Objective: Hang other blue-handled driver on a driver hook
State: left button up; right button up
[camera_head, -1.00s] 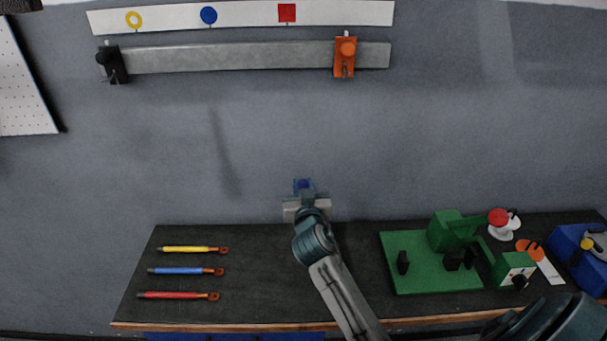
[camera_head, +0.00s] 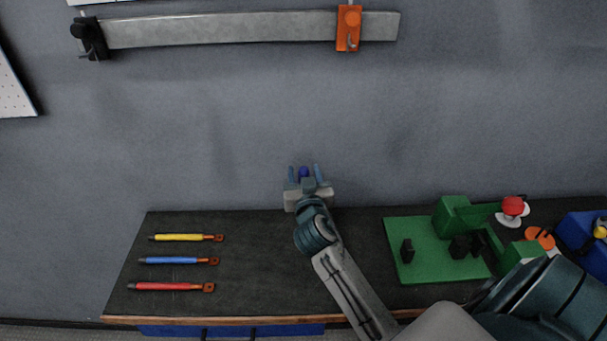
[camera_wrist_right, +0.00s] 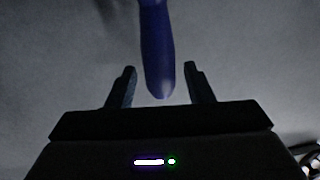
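The blue handle (camera_head: 304,173) of a driver shows between the fingers of my right gripper (camera_head: 305,174), in front of the grey wall. In the right wrist view the blue handle (camera_wrist_right: 157,50) comes down from the top edge, its rounded end between the two spread fingers (camera_wrist_right: 157,85). A gap shows on each side, so the gripper is open and not clamped on it. The driver's shaft and any hook holding it are hidden or out of view. My left gripper is not in view.
A bench below carries yellow (camera_head: 180,238), blue (camera_head: 172,260) and red (camera_head: 165,286) handled leads with copper lugs. A green fixture (camera_head: 430,262) stands on the right. A metal bar (camera_head: 220,30) with black (camera_head: 92,38) and orange (camera_head: 348,28) clamps is above. The wall between is clear.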

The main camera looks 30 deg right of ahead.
jog(key=shift+f, duration=0.15)
jog(key=shift+s+a+f, duration=0.1)
jog(key=shift+s+a, duration=0.05)
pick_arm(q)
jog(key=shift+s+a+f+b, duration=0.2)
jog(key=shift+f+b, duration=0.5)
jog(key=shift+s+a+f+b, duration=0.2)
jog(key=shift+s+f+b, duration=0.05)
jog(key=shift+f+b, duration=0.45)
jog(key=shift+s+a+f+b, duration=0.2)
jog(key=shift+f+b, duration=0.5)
pick_arm(e)
jog(key=v, duration=1.1)
jog(key=shift+s, duration=0.25)
